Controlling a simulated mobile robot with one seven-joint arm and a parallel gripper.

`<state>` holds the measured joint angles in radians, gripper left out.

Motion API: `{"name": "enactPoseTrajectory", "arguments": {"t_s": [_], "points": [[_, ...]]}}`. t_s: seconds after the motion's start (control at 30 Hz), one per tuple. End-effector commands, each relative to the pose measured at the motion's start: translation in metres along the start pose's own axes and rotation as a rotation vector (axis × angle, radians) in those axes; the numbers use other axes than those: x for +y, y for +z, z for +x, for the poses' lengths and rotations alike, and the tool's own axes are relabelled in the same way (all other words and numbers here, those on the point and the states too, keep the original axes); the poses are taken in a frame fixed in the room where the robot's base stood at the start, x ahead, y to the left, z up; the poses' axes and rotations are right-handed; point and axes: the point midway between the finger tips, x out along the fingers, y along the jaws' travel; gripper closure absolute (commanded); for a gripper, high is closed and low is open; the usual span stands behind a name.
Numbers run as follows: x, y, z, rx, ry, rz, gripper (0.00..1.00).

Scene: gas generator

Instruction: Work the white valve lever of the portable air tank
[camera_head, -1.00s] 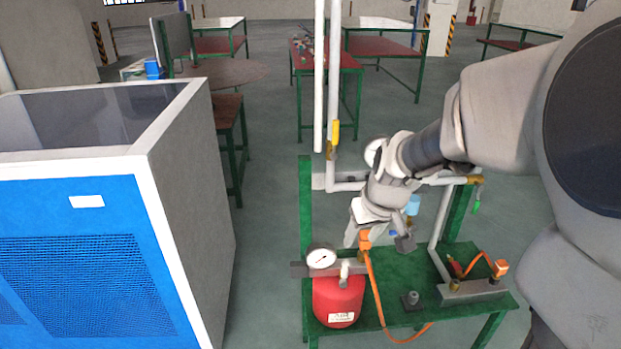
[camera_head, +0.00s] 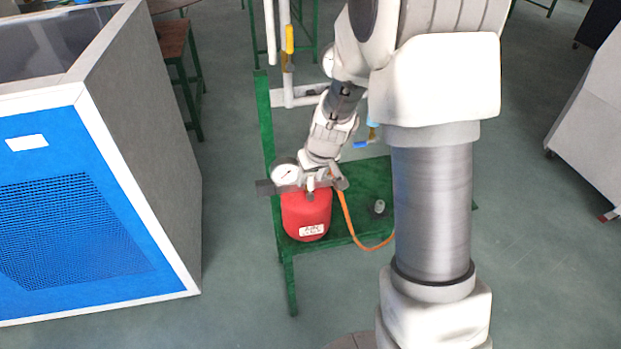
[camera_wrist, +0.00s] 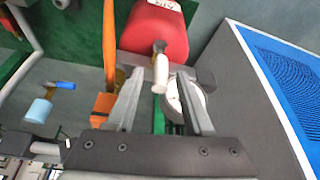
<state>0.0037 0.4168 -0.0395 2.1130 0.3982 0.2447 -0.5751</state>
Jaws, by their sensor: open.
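The red portable air tank (camera_head: 306,214) stands on the green stand (camera_head: 285,262), with a round white gauge (camera_head: 286,174) at its top left. In the wrist view the tank (camera_wrist: 155,30) is at the top and the gauge (camera_wrist: 188,98) lies partly behind my right finger. The white valve lever (camera_wrist: 161,68) shows in front of the tank, its end between my fingertips. My gripper (camera_wrist: 160,76) is open, one finger on each side of the lever, with visible gaps. In the head view my gripper (camera_head: 322,180) is just above the tank's top and partly hides the fitting.
An orange hose (camera_head: 346,216) runs from the tank's top across the stand. A blue-handled valve (camera_head: 368,142) and white pipes (camera_head: 297,94) rise behind. A blue and grey cabinet (camera_head: 75,215) stands on the left, with clear floor between it and the stand.

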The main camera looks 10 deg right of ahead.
Motion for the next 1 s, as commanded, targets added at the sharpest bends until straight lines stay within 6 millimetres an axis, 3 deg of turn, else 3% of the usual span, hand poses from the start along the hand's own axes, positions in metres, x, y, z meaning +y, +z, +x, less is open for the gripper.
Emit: {"name": "enactPoseTrajectory", "arguments": {"t_s": [0.37, 0.4, 0.7, 1.0], "points": [[-0.0001, 0.0000, 0.0071, 0.000, 0.000, 0.000, 0.48], [-0.0001, 0.0001, 0.0071, 0.000, 0.000, 0.000, 0.50], [-0.0001, 0.0001, 0.0069, 0.000, 0.000, 0.000, 1.00], [-0.0001, 0.0001, 0.0068, 0.000, 0.000, 0.000, 1.00]]}}
